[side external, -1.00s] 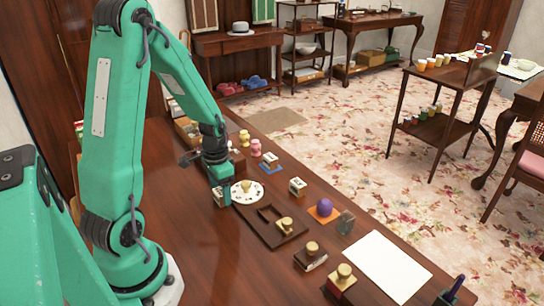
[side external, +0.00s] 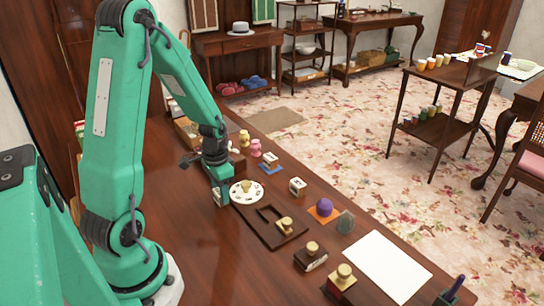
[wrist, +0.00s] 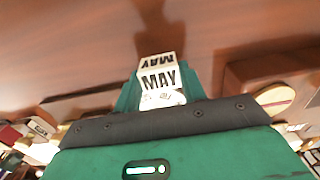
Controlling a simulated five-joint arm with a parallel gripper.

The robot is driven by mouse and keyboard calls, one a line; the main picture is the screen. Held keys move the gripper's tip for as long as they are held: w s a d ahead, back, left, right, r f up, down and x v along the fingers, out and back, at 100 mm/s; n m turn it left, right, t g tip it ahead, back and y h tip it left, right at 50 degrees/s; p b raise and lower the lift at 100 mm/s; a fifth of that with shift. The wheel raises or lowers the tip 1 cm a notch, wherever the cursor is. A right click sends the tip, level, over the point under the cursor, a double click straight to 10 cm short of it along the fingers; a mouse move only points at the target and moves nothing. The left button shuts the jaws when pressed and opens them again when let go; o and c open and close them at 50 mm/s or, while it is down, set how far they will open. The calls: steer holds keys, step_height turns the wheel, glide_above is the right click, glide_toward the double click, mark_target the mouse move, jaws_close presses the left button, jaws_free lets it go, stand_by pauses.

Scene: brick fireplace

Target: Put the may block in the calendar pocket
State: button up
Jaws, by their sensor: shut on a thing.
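The may block (wrist: 159,78), white with black MAY lettering, sits between my gripper's fingers (wrist: 162,92) in the wrist view. My gripper (side external: 220,197) is shut on it. In the side view the block (side external: 218,198) shows as a small pale piece at the fingertips, low near the table and left of the round white disc. The dark wooden calendar board (side external: 262,232) with recessed pockets lies to the right and nearer the camera. A knobbed piece (side external: 285,224) stands at its near right end. I cannot tell whether the block touches the table.
The round white disc (side external: 238,198) with dark marks and a knob is close beside my gripper. Another small block (side external: 297,186), a purple ball (side external: 324,207) on orange, a knobbed stamp (side external: 311,256) and white paper (side external: 385,265) lie to the right. Bare table lies in front.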

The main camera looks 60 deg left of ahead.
steer(key=shift+r, duration=0.1)
steer(key=shift+r, duration=1.05)
step_height(320, 180, up, 2)
steer(key=d+r, duration=0.6)
steer(key=d, duration=0.5)
steer(key=shift+d+r, duration=0.35)
steer(key=w+d+r, duration=0.1)
steer(key=w+d, duration=0.1)
steer(key=d, duration=1)
steer(key=shift+w+d+r, duration=0.25)
steer(key=shift+w+d, duration=0.1)
steer(key=shift+w, duration=0.05)
